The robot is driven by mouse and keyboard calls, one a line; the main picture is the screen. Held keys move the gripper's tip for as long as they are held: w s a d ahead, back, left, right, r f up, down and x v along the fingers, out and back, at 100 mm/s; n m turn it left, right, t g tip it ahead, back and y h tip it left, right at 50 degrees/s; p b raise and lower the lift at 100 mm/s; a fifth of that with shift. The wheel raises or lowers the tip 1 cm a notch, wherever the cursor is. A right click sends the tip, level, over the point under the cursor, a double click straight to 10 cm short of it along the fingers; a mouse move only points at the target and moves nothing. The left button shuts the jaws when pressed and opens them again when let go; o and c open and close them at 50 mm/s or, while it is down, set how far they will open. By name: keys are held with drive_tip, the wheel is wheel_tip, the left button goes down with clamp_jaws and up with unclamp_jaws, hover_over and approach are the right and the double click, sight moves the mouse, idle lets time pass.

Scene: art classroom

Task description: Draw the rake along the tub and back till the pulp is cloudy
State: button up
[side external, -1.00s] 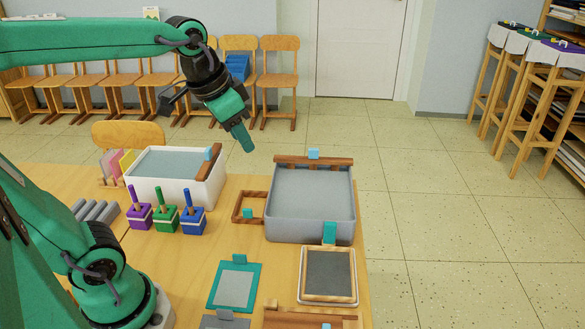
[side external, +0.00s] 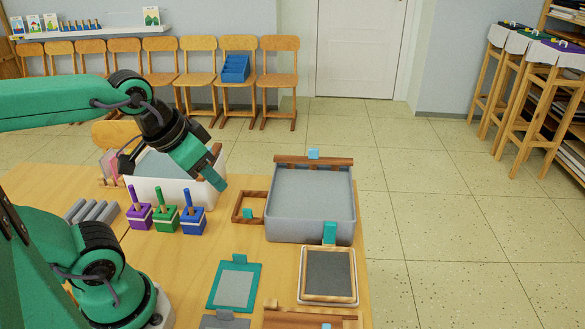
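The grey tub (side external: 308,230) stands on the right part of the table, filled with a smooth pale grey surface. A brown wooden bar with a light blue block (side external: 313,153), likely the rake, lies across its far rim. The white tub (side external: 185,193) stands to the left and also holds a grey-blue filling (side external: 165,165), partly covered by my arm. My gripper (side external: 218,183) points down to the right, in front of the white tub's right end in this view. I cannot tell its height or whether its fingers are apart. The wooden bar on that tub is mostly hidden behind it.
Purple, green and blue handled blocks (side external: 166,219) stand before the white tub. A small wooden frame (side external: 238,207) lies between the tubs. A teal-edged panel (side external: 235,286) and a wood-framed dark screen (side external: 329,272) lie nearer the camera.

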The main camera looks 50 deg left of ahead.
drive_tip(key=w+a+r+m+g, duration=0.1)
drive_tip(key=w+r, duration=0.2)
drive_tip(key=w, duration=0.2)
drive_tip(key=w+a+r+m, duration=0.1)
drive_tip(key=w+r, duration=0.2)
drive_tip(key=w, duration=0.2)
drive_tip(key=m+g, duration=0.5)
drive_tip(key=m, duration=0.2)
hover_over(314, 149)
wheel_tip(314, 149, down, 11)
drive_tip(key=shift+s+f, duration=0.1)
drive_tip(key=shift+f, duration=0.1)
drive_tip(key=shift+a+f, duration=0.1)
drive_tip(key=shift+f, duration=0.15)
drive_tip(key=shift+f, duration=0.15)
drive_tip(key=shift+f, duration=3.8)
